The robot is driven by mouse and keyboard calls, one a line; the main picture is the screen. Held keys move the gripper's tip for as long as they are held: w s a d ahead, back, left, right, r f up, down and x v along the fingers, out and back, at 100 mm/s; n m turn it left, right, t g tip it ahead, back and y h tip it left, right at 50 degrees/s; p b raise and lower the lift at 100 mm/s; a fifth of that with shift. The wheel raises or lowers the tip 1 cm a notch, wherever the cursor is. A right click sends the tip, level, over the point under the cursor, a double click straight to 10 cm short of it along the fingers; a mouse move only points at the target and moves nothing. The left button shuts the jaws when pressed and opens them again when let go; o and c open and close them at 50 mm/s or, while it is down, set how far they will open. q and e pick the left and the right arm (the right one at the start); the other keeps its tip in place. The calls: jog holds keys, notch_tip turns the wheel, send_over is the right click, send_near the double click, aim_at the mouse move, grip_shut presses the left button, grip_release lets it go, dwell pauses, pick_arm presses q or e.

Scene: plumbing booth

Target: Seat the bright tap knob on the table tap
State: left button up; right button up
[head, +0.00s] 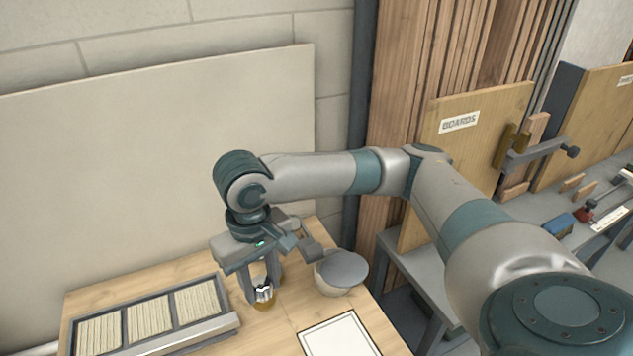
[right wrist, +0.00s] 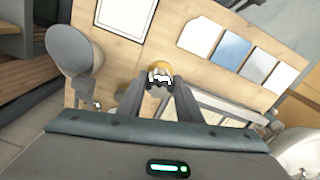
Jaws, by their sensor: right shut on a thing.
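The bright, chrome-like tap knob (head: 264,293) is between the fingertips of my right gripper (head: 260,288), low over the wooden table. My right gripper is shut on it. In the right wrist view the knob (right wrist: 160,77) shows as a bright lobed piece between the two fingertips (right wrist: 158,84). A brass-coloured round part (head: 262,304) lies directly below the knob and also shows around it in the wrist view (right wrist: 159,67). I cannot tell whether it is the table tap, or whether the knob touches it. My left gripper is not in view.
A round pot with a grey disc top (head: 343,268) stands close right of the gripper. A slatted tray (head: 228,323) lies to the left. A white dark-edged sheet (head: 340,338) lies in front. A pale panel (head: 150,160) stands behind the table.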

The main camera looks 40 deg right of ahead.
jog(key=shift+s+d, duration=0.1)
jog(key=shift+d, duration=0.15)
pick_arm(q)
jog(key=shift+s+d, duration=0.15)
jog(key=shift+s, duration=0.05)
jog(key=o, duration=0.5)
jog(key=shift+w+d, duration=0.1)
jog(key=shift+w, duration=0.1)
pick_arm(e)
jog(key=w+d+r+n+p, duration=0.1)
jog(key=w+d+n+p, duration=0.4)
jog(key=w, duration=1)
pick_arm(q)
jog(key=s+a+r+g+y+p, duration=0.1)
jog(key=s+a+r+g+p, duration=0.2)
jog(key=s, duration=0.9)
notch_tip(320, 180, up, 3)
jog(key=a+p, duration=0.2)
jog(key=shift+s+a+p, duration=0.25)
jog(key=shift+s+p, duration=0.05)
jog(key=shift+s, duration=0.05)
pick_arm(e)
jog(key=w+d+f, duration=0.1)
jog(key=w+d, duration=0.3)
jog(key=d, duration=0.4)
jog(key=w+d+f+n, duration=0.1)
jog(key=w+d, duration=0.3)
jog(key=d, duration=0.5)
jog(key=shift+f, duration=0.7)
